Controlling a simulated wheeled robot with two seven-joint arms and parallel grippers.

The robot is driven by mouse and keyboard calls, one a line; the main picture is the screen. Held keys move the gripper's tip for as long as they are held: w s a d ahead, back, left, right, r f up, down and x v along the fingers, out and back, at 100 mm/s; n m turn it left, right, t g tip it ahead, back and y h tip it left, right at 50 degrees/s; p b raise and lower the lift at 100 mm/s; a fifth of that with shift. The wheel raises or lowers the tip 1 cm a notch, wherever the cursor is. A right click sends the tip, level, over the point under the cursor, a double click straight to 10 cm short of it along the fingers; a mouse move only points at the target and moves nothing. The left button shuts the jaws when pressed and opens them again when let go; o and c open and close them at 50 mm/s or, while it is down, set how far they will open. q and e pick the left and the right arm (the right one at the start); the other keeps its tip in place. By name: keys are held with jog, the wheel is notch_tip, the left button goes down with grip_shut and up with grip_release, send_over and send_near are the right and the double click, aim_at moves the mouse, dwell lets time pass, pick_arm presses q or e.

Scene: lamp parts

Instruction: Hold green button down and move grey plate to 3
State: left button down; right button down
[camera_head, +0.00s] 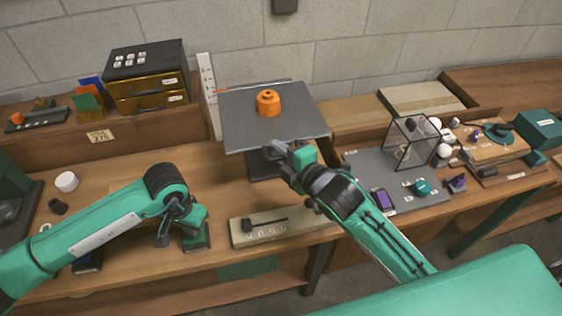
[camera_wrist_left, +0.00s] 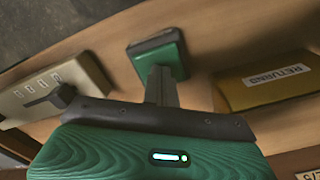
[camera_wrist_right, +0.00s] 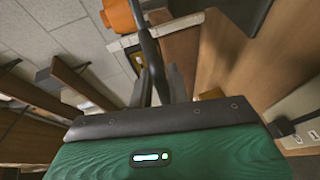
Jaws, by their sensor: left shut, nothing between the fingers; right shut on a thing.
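The grey plate (camera_head: 235,125) lies level on a dark stand, with an orange knob-like piece (camera_head: 268,103) on top. My right gripper (camera_head: 280,148) is at its front edge, shut on it; the right wrist view shows the plate (camera_wrist_right: 148,45) edge-on between the fingers. A white upright scale (camera_head: 208,95) stands behind the plate's left side; its numbers are too small to read. The green button (camera_wrist_left: 158,56) is a square pad near the table's front. My left gripper (camera_wrist_left: 163,85) is shut and empty, its tips at the pad, seemingly touching it.
A beige box (camera_head: 285,232) with a black lever lies between my arms near the front edge. A grey mat (camera_head: 360,165) with a glass case (camera_head: 411,140) and small items is at the right. A dark drawer cabinet (camera_head: 147,75) stands at the back left.

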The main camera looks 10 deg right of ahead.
pick_arm(q)
jog(key=shift+s+f, duration=0.2)
jog(key=shift+f, duration=0.15)
pick_arm(e)
jog(key=shift+r, duration=0.35)
jog(key=c, duration=1.5)
grip_release()
jog(key=shift+s, duration=0.1)
jog(key=v, duration=0.7)
jog(key=shift+s+d+r, duration=0.15)
jog(key=shift+s, duration=0.15)
